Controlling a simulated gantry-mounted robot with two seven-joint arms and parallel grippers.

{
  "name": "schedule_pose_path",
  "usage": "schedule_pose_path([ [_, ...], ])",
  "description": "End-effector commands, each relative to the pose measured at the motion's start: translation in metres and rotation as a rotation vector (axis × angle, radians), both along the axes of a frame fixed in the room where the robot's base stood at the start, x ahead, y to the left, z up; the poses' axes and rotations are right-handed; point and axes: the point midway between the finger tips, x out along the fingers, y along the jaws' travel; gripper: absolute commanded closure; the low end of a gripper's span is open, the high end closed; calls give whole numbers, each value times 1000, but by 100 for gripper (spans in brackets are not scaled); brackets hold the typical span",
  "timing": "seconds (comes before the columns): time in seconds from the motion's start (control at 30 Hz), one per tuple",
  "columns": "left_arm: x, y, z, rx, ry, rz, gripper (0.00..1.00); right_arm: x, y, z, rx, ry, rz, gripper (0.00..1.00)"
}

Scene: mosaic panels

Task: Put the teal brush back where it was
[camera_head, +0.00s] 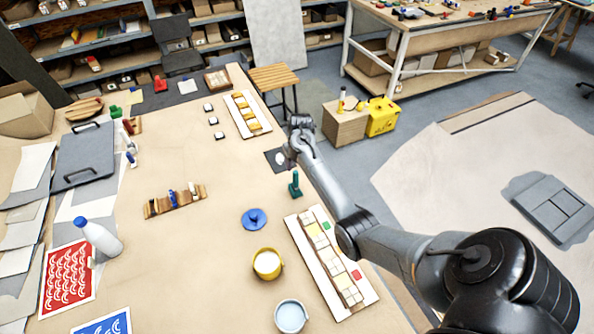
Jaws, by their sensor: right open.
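A dark teal upright object (295,184), which looks like the teal brush, stands on the table near its right edge. My right gripper (284,158) is open, just beyond the brush and apart from it, over a small dark mat (273,154) with something pale on it. My arm covers part of that area. A wooden rack (158,207) at the table's middle left holds a blue item and pale items upright. My left gripper is not in view.
A long white panel with tiles (302,244) lies along the right edge. A yellow pot (267,264), a pale blue pot (291,316) and a blue lid-like disc (255,218) stand nearby. A white bottle (103,239) is at left. The table between rack and mat is clear.

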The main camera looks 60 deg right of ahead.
Motion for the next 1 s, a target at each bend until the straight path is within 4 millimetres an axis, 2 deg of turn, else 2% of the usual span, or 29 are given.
schedule_pose_path([
  [0.17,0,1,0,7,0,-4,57,-8,11,0,-57,25,182,47],
  [0.27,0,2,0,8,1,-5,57,-17,27,-6,-127,62,432,47],
  [0.37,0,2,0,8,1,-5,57,-30,54,-16,-211,118,788,47],
  [0.47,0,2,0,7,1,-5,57,-47,93,-25,-293,186,1216,47],
  [0.67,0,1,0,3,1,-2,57,-96,187,-37,-425,298,2107,47],
  [0.8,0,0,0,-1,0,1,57,-139,256,-33,-514,327,2695,47],
  [0.9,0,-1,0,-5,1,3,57,-169,299,-24,-593,321,3050,47],
  [0.93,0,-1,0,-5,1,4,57,-177,309,-21,588,-303,-2993,47],
  [1.0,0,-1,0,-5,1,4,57,-194,332,-13,570,-256,-2801,47],
])
